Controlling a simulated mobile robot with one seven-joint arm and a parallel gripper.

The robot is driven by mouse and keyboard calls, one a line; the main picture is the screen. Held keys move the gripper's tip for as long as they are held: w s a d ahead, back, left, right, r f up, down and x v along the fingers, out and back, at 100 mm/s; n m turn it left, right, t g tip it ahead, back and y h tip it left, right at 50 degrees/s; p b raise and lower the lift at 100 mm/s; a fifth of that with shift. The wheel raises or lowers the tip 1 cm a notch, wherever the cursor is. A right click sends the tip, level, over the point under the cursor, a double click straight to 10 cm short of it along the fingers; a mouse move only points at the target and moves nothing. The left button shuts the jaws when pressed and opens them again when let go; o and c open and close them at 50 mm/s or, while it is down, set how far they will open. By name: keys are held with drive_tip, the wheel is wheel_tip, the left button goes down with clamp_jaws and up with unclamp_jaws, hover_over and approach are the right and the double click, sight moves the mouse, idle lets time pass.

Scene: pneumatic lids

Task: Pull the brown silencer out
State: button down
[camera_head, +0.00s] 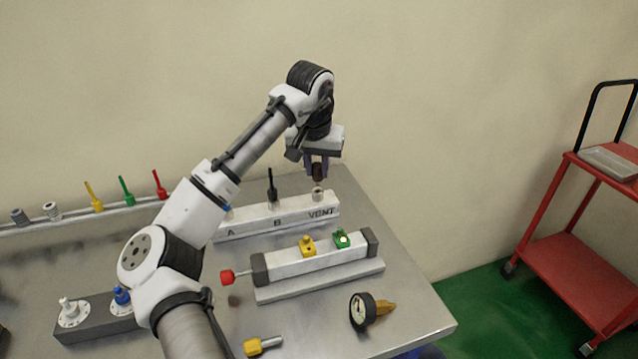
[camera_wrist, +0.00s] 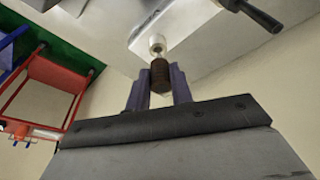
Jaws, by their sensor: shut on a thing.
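The brown silencer (camera_head: 317,172) is a small ribbed cylinder above the VENT port (camera_head: 318,194) of the white block (camera_head: 262,218) in the head view. My gripper (camera_head: 316,165) points down over it, with its fingers shut on the silencer. In the wrist view the brown silencer (camera_wrist: 160,76) sits between the two purple-grey fingers of my gripper (camera_wrist: 158,88). The pale round port (camera_wrist: 157,44) lies just beyond its end. I cannot tell for sure whether the silencer's lower end is still inside the port.
A black lever plug (camera_head: 271,186) stands upright on port B, close by. In front lies a cylinder (camera_head: 315,258) with yellow and green fittings and a red plug. A gauge (camera_head: 362,311) lies near the table edge. Coloured plugs (camera_head: 126,191) stand on a rail at left. A red cart (camera_head: 600,210) stands right.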

drive_tip(key=shift+r, duration=0.1)
drive_tip(key=shift+r+p, duration=2.25)
drive_tip(key=shift+r, duration=0.2)
